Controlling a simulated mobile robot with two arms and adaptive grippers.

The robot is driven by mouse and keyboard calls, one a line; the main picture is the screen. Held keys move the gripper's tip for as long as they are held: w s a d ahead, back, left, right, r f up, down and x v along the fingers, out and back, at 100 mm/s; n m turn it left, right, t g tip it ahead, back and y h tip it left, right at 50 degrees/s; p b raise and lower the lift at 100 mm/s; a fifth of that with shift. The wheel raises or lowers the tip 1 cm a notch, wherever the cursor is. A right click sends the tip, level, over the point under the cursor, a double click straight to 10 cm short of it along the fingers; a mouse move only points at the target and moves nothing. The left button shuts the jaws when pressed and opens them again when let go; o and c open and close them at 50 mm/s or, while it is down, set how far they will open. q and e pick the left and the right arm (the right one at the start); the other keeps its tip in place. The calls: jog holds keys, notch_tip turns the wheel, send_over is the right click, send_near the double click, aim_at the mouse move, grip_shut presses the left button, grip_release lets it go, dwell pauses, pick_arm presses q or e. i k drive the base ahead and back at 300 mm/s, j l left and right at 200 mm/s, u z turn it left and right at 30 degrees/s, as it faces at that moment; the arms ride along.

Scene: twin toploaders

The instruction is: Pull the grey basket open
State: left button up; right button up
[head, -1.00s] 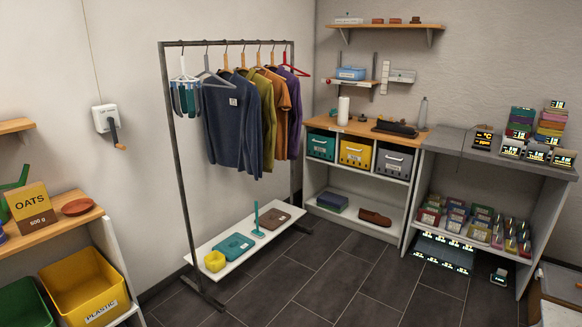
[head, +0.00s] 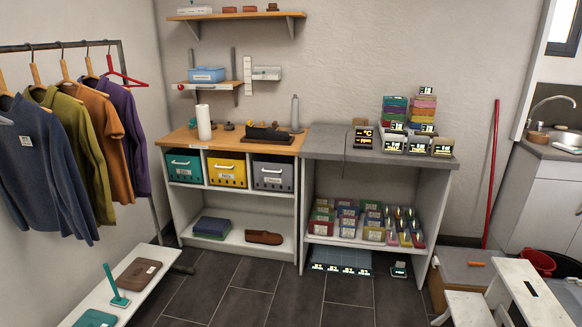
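The grey basket (head: 273,174) sits in the right-hand cubby of the wooden-topped cabinet, pushed in flush beside the yellow basket (head: 227,170) and the teal basket (head: 184,166). It has a pale handle and a label on its front. Neither of my grippers shows in the head view.
The wooden top (head: 230,140) carries a paper roll and a dark tool. A grey-topped shelf (head: 375,148) with small boxes adjoins on the right. A clothes rack and low white bench (head: 122,288) stand at left, a white step stool (head: 520,290) at right. Dark tiled floor (head: 240,285) in front is clear.

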aim_at(279, 166)
jog(key=i+u, duration=0.1)
jog(key=i, duration=1.2)
jog(key=i+l, duration=0.15)
jog(key=i, duration=0.25)
jog(key=i+l, duration=0.15)
jog(key=i, duration=0.2)
jog(key=i+l+u, duration=0.1)
jog(key=i, duration=0.3)
